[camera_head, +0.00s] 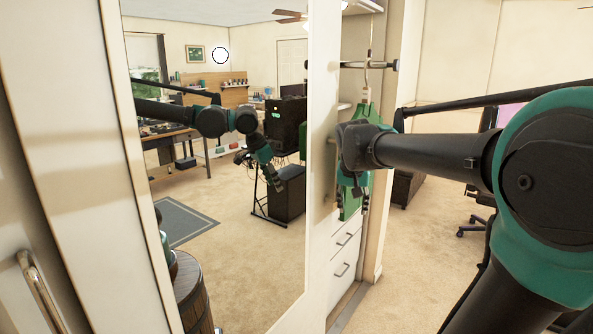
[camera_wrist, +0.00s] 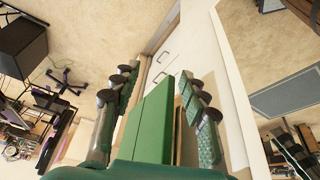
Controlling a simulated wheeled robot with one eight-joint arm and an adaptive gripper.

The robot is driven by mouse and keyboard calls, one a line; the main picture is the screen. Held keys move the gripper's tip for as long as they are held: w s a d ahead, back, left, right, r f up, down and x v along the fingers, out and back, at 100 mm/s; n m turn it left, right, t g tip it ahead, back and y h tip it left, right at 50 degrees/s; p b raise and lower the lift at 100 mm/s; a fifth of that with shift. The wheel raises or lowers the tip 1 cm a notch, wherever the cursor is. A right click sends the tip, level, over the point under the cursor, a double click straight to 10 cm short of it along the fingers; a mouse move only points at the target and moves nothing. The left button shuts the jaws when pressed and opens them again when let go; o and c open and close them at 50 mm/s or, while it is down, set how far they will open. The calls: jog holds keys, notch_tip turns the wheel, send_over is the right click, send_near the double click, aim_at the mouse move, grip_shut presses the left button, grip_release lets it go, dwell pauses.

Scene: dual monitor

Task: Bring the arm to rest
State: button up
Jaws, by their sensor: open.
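My arm reaches in from the right in the head view, and my gripper (camera_head: 354,192) is at its end, in front of the open closet. In the wrist view my gripper (camera_wrist: 160,76) is open, with its two fingers apart. A green flat item (camera_wrist: 152,125) shows between the fingers in the wrist view. I cannot tell whether either finger touches it. In the head view a green item (camera_head: 367,112) hangs below a hook on the closet rod, partly hidden by my wrist.
A mirrored door (camera_head: 240,270) on the left reflects my arm and the room. The closet rod (camera_head: 370,65) is above my gripper and white drawers (camera_head: 343,262) are below. A wooden barrel (camera_head: 192,290) shows in the mirror. Open carpet (camera_head: 425,265) lies right of the closet.

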jog(key=s+d+f+n+y, duration=0.1)
jog(key=s+d+f+n, duration=0.1)
jog(key=s+f, duration=1.7)
notch_tip(320, 180, down, 4)
jog(key=shift+d+r+n+y, duration=0.15)
jog(key=shift+d+n+y, duration=0.15)
jog(key=shift+n, duration=0.2)
dwell(0.6)
